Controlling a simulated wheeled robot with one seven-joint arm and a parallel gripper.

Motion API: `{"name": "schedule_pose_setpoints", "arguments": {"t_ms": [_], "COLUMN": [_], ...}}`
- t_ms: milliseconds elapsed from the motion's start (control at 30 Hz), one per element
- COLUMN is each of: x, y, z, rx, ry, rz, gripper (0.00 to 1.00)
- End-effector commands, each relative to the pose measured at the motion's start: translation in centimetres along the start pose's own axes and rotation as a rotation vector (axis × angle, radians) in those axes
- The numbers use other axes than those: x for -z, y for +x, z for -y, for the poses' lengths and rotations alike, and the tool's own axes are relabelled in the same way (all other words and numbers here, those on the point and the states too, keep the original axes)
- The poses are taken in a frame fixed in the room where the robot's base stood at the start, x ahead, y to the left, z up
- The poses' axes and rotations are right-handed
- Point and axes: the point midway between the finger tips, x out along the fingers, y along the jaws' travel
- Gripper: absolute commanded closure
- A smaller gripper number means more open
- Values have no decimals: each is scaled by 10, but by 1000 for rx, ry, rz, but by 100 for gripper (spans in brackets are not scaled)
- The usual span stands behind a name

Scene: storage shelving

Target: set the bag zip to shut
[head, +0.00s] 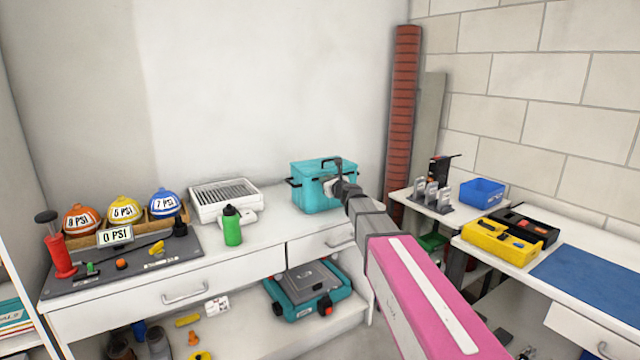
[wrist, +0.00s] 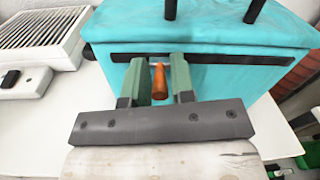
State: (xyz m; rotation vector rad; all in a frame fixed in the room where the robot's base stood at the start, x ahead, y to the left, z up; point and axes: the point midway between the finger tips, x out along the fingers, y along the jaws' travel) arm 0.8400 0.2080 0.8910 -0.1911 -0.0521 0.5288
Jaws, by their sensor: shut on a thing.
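A teal bag (head: 309,190) stands on the white counter, and it fills the top of the wrist view (wrist: 225,38). A dark zip strip (wrist: 240,59) runs across its near face in the wrist view. An orange zip pull (wrist: 159,80) hangs at the strip, left of its middle. My gripper (wrist: 161,72) has its green fingers on both sides of the pull, shut on it. In the head view my gripper (head: 335,187) is at the front of the bag, and my arm partly hides the bag.
A white slatted box (head: 222,198) and a green bottle (head: 232,228) stand left of the bag.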

Motion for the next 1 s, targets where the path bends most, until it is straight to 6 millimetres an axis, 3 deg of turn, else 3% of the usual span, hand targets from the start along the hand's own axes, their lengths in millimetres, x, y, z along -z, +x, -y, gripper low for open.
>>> {"name": "schedule_pose_setpoints", "arguments": {"t_ms": [200,500,700,1000], "x": [12,24,27,27], "y": [2,1,0,0], "z": [60,119,135,137], "rx": [5,2,1,2], "ry": [-2,-2,-2,-2], "rz": [-1,-1,-1,-1], "gripper": [100,100,100,100]}}
